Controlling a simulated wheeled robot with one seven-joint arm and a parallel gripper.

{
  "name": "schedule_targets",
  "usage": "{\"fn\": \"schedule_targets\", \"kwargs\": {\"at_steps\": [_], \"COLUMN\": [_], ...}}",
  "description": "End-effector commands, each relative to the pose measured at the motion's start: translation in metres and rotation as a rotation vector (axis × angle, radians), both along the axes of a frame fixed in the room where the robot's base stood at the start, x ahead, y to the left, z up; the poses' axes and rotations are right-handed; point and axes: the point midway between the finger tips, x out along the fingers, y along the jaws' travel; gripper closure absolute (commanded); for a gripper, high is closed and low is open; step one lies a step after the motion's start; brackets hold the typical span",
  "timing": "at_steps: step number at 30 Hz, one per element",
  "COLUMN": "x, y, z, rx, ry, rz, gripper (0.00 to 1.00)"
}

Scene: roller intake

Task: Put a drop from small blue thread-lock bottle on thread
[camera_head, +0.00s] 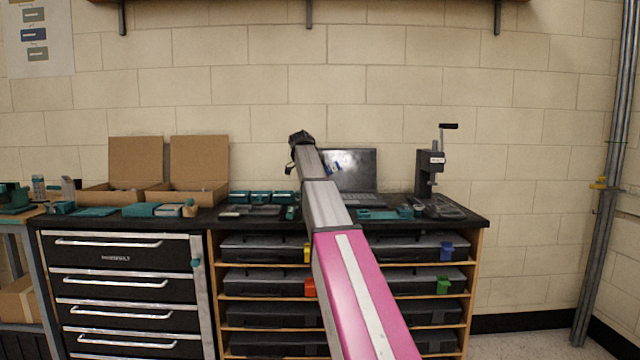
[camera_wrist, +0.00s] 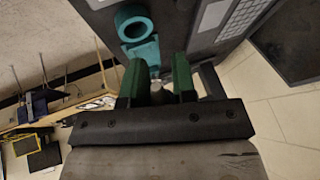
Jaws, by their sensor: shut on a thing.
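My gripper (camera_wrist: 158,80) has two green fingers, shut on a small pale grey thing (camera_wrist: 157,92) that shows between them. Only part of that thing shows, and I cannot tell if it is the thread-lock bottle. In the head view my gripper (camera_head: 301,142) is dark and small, raised above the bench in front of the wall. In the wrist view a teal part with a round ring (camera_wrist: 132,22) lies beyond the fingers. I cannot make out a thread.
The black bench top (camera_head: 470,220) carries an open laptop (camera_head: 357,170), a hand press (camera_head: 428,172) on the right and two open cardboard boxes (camera_head: 200,157) on the left. Teal trays (camera_head: 262,197) lie between boxes and laptop. Drawers (camera_head: 125,285) and shelved cases stand below.

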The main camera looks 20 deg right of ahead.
Motion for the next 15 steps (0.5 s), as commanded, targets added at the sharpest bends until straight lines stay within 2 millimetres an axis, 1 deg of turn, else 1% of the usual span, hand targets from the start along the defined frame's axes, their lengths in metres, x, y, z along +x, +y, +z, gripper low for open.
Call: {"fn": "schedule_targets", "kwargs": {"at_steps": [11, 15], "x": [0.0, -0.0003], "y": [-0.0001, -0.002], "z": [0.0018, 0.0071], "rx": [0.035, 0.123], "ry": [-0.01, -0.038], "rz": [0.0, -0.002], "gripper": [0.86, 0.86]}}
